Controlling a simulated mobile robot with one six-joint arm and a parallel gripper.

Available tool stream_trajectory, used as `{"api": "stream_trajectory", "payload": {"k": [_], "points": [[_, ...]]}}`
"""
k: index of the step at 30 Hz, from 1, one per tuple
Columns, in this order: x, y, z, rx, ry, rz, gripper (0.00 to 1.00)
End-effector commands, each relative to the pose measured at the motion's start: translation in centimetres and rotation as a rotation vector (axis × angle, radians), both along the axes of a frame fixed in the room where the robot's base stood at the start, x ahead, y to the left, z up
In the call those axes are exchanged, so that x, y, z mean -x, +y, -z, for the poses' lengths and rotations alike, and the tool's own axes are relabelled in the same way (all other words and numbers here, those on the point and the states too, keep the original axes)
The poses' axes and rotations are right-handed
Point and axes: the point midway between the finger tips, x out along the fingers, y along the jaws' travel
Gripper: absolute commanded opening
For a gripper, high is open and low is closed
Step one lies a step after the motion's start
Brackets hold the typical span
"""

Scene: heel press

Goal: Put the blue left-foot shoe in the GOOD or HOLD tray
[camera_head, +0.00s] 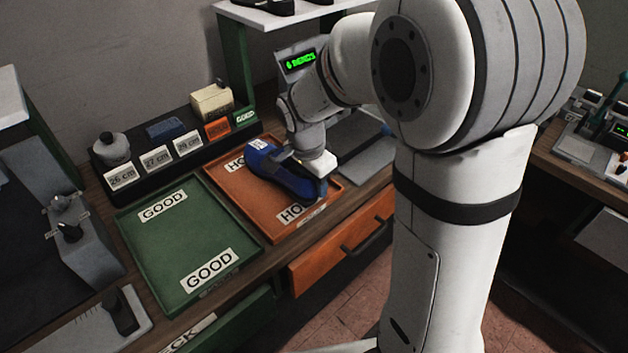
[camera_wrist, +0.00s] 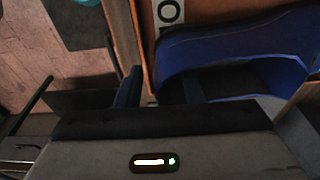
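The blue shoe (camera_head: 273,168) is at the orange HOLD tray (camera_head: 223,180), lying lengthwise between its two labels and appearing to rest on the floor. The green GOOD tray (camera_head: 165,245) beside it on the left is empty. My gripper (camera_wrist: 160,90) is at the shoe's near right end. In the wrist view its two dark fingers stand apart. The right finger is at the shoe's dark opening, and the left is outside the blue wall (camera_wrist: 178,62), with a visible gap to it.
Behind the trays is a dark rack with size cards (camera_head: 157,159) and small blocks. A grey plate (camera_head: 362,150) lies right of the HOLD tray. A grey machine (camera_head: 75,225) stands at the left. An orange drawer (camera_head: 335,245) is below the bench's front edge.

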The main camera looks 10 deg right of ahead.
Motion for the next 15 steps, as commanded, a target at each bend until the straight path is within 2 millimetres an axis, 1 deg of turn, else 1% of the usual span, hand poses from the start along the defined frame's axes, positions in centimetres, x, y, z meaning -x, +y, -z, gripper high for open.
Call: {"api": "stream_trajectory", "payload": {"k": [2,5,15], "points": [[0.0,0.0,0.0,0.001,0.001,0.000,0.34],[0.0,0.1,-0.8,0.000,-0.001,0.000,0.34],[0.5,0.8,-6.3,-0.001,-0.004,-0.001,0.34]]}}
